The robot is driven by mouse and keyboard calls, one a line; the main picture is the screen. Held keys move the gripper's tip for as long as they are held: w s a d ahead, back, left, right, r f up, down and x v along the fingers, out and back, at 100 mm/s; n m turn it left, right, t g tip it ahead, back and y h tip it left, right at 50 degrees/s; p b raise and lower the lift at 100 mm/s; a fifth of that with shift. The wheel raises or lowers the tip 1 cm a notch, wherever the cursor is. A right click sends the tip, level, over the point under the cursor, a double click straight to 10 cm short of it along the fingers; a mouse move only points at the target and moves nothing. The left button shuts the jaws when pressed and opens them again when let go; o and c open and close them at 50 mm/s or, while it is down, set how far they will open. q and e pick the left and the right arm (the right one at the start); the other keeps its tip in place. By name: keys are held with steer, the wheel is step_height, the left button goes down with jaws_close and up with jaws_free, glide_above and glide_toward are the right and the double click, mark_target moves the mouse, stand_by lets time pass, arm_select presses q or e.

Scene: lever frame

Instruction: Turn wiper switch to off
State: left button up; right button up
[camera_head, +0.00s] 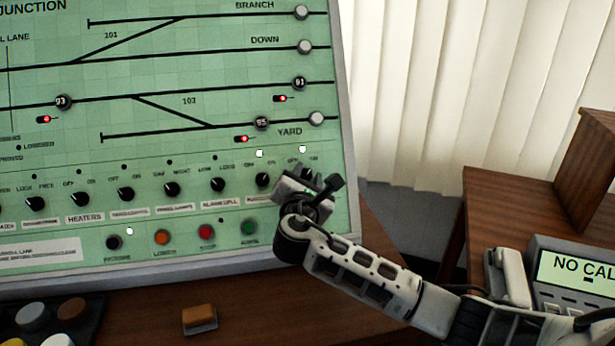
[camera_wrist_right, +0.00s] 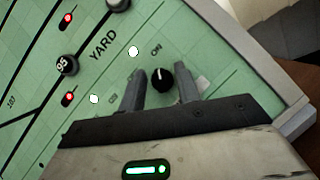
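My right gripper (camera_head: 318,192) is at the lower right corner of the green panel (camera_head: 60,180), over the right end of its row of black knobs. In the right wrist view a round black knob (camera_wrist_right: 160,78) with a short white mark pointing up the picture sits between the two fingers of my right gripper (camera_wrist_right: 160,86). The fingers are apart, with a gap visible on each side of the knob. In the head view my gripper hides this knob. No wiper label is readable. My left gripper is out of view.
Other black knobs (camera_head: 218,184) run leftward, with coloured buttons (camera_head: 206,232) below them. An orange-brown push button (camera_head: 199,316) stands on the wooden desk. A phone unit (camera_head: 575,280) is at the right. The panel's grey edge (camera_head: 345,130) is close to my right gripper.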

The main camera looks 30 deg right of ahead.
steer(key=c, duration=0.7)
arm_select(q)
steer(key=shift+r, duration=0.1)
arm_select(e)
steer(key=shift+o, duration=0.2)
